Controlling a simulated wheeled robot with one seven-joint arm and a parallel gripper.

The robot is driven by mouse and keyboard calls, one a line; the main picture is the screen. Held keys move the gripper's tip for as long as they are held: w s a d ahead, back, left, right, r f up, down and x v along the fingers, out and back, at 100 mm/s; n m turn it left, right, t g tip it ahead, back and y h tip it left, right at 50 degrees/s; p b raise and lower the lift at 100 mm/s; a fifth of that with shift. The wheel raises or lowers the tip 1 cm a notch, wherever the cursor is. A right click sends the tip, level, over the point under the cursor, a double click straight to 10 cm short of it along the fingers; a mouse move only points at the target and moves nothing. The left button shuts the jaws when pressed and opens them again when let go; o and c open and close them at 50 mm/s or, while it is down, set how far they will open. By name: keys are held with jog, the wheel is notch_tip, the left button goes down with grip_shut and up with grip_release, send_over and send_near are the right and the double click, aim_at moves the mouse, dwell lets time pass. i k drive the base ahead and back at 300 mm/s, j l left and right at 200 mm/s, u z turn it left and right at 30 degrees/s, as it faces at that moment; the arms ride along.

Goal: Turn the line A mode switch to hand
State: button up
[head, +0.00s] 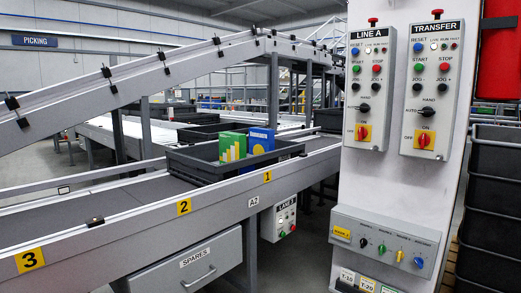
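The LINE A panel (368,87) is a grey box on the left of the white column. Its mode switch (364,108) is a black knob below the START, STOP and JOG buttons. The knob seems to point left, but it is too small to be sure, and its position labels are not readable. A red rotary switch (363,133) on a yellow plate sits just below it. My gripper is not in the head view, so its state and its distance from the switch are hidden.
A similar TRANSFER panel (432,89) with its own black knob (427,111) stands close on the right. A sloped grey box with small knobs (388,240) juts out below. A conveyor (215,190) carrying a dark tray (205,171) fills the left. Dark crates (493,190) stand at the right.

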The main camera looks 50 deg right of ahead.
aim_at(363, 108)
jog(key=z, duration=2.3)
